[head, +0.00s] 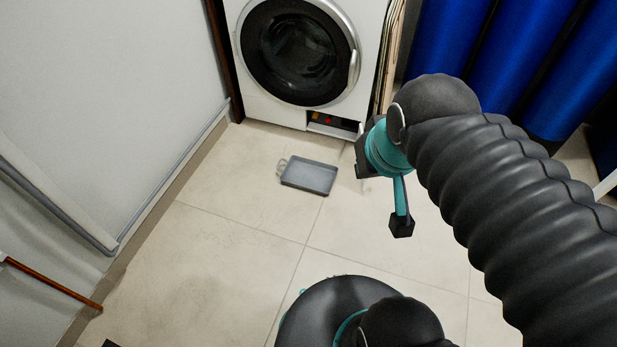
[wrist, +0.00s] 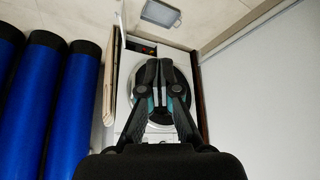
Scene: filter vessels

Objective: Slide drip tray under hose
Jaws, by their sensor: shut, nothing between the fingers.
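The grey drip tray (head: 309,176) is a shallow rectangle with a wire handle at its left end. It lies flat on the floor, a little in front of the washing machine (head: 262,108). The tray also shows at the top of the wrist view (wrist: 160,14). A low open hatch (head: 333,124) at the machine's bottom right holds small red and yellow parts; I cannot make out a hose there. My gripper (wrist: 158,66) is shut and empty, its fingertips together. In the head view, the arm's end is right of the tray, apart from it; the fingers are mostly hidden.
Flat boards (head: 391,60) stand against the machine's right side. Several blue cylinders (head: 447,40) stand farther right. A white wall (head: 110,90) runs along the left, with a brown stick (head: 52,284) low down. The tiled floor (head: 230,240) around the tray is clear.

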